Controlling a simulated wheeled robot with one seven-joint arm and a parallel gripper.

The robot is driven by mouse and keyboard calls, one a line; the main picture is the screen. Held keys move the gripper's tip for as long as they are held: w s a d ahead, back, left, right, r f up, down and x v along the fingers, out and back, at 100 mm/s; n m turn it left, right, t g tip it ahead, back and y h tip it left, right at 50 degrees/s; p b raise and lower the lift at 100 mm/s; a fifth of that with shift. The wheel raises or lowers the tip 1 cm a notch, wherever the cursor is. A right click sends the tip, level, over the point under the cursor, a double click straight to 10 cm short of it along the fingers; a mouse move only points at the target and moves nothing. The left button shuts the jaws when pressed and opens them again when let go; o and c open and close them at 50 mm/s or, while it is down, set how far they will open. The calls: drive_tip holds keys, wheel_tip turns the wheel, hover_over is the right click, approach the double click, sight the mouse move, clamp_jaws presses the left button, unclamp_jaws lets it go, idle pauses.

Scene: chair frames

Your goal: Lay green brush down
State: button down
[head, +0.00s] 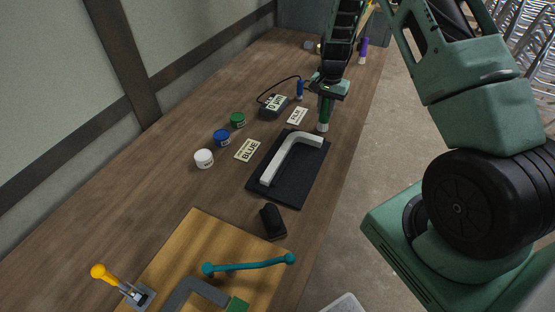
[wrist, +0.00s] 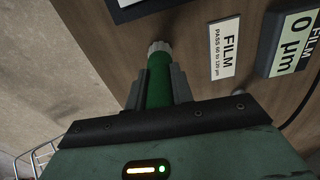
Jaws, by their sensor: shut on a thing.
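The green brush (head: 325,108) has a green handle and a pale tip pointing down. It also shows in the wrist view (wrist: 159,80) between the two grey fingers. My gripper (head: 327,92) is shut on its handle and holds it upright at the right edge of the bench, just beyond the black mat (head: 258,189). In the wrist view my gripper (wrist: 158,88) covers the upper handle. I cannot tell whether the tip touches the bench. A white angled frame piece (head: 282,150) lies on the mat.
Green (head: 238,120), blue (head: 222,138) and white (head: 204,158) pots stand left of the mat. A BLUE card (head: 247,150), a FILM card (head: 297,116) and a dark gauge (head: 272,106) lie nearby. A black block (head: 272,222) sits before the mat. The bench's left side is clear.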

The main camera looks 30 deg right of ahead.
drive_tip(key=shift+f, duration=0.2)
drive_tip(key=c, duration=1.1)
unclamp_jaws()
drive_tip(key=shift+r, duration=0.1)
drive_tip(key=shift+r, duration=0.1)
wheel_tip(320, 180, up, 17)
drive_tip(key=b, duration=0.3)
drive_tip(key=shift+r+b, duration=0.1)
drive_tip(key=shift+b, duration=0.2)
drive_tip(key=shift+a, duration=0.1)
